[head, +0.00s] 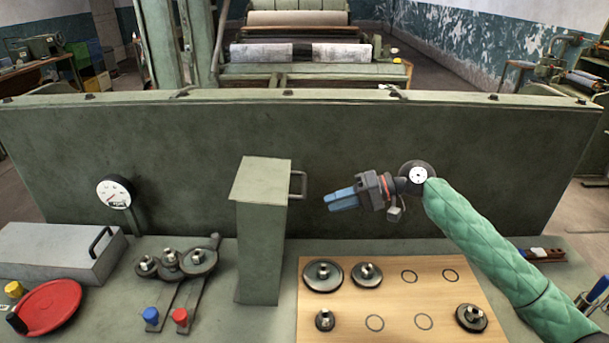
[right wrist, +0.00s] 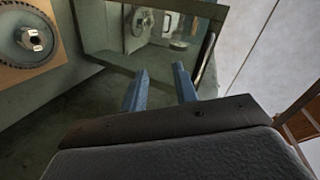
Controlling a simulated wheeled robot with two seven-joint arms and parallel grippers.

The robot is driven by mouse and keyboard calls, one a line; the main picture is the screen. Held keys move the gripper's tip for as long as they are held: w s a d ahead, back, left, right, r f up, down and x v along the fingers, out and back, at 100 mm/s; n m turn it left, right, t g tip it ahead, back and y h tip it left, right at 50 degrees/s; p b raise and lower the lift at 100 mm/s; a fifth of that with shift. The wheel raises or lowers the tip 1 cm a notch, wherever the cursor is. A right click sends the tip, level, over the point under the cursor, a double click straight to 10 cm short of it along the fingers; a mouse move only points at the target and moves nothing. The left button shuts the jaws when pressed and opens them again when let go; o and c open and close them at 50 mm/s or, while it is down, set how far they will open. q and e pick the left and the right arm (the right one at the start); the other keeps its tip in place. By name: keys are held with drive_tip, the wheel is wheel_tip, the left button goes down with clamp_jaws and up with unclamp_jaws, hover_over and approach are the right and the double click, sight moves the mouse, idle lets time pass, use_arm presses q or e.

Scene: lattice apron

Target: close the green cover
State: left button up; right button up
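The green cover (head: 262,235) stands upright on the bench in the middle of the head view, like a tall narrow box with a sloping top. A bar handle (head: 303,184) sticks out from its right side, near the top. In the right wrist view the handle (right wrist: 207,62) runs along the right edge of the green cover (right wrist: 105,58). My right gripper (head: 328,202) is to the right of the handle, apart from it, with its blue fingers pointing left. In the right wrist view its fingers (right wrist: 161,69) are spread with nothing between them. My left gripper is not in view.
A wooden board (head: 390,300) with several metal discs and printed rings lies right of the cover. Left are a gear linkage (head: 180,265), a red disc (head: 48,305), a grey box (head: 60,252) and a dial gauge (head: 114,192). A green back panel (head: 400,130) spans behind.

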sight(304, 183)
use_arm(q)
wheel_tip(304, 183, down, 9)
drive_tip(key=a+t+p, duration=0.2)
drive_tip(key=p, duration=0.1)
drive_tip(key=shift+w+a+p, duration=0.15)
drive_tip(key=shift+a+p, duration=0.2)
use_arm(e)
drive_tip(key=shift+w+a+r+m+y, duration=0.2)
drive_tip(key=shift+a+r+m+y, duration=0.4)
drive_tip(key=shift+a, duration=0.8)
drive_tip(key=shift+w+a+r+m+y, duration=0.2)
drive_tip(key=shift+a+r+m+y, duration=0.35)
drive_tip(key=shift+a, duration=0.85)
drive_tip(key=shift+w+a+r+m+y, duration=0.3)
drive_tip(key=shift+a+r+m, duration=0.5)
drive_tip(key=shift+a, duration=0.6)
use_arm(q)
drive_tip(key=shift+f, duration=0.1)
use_arm(e)
drive_tip(key=shift+f, duration=0.15)
drive_tip(key=shift+s, duration=0.1)
clamp_jaws()
